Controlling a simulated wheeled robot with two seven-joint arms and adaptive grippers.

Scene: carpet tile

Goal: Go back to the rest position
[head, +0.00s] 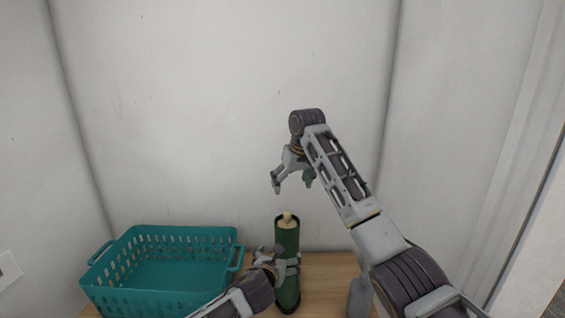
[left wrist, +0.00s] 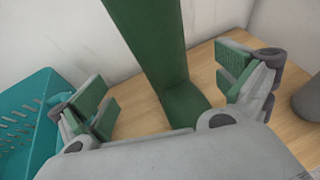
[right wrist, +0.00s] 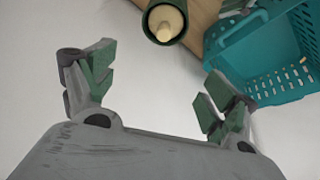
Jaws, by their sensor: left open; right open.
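My left gripper (head: 277,262) is low at the table, its open fingers on either side of a tall green cylinder (head: 287,240) with a cream-coloured top. In the left wrist view the green cylinder (left wrist: 155,45) stands between the spread fingers (left wrist: 168,98), with a gap on both sides. My right gripper (head: 292,183) is raised above the cylinder, open and empty. In the right wrist view its fingers (right wrist: 152,88) are wide apart, and the cylinder (right wrist: 165,20) shows beyond them at the top.
A teal perforated basket (head: 100,272) stands on the wooden table (head: 325,270) to the left and looks empty. A grey object (head: 359,298) stands on the right, partly hidden by my right arm. A pale wall (head: 230,100) closes off the back.

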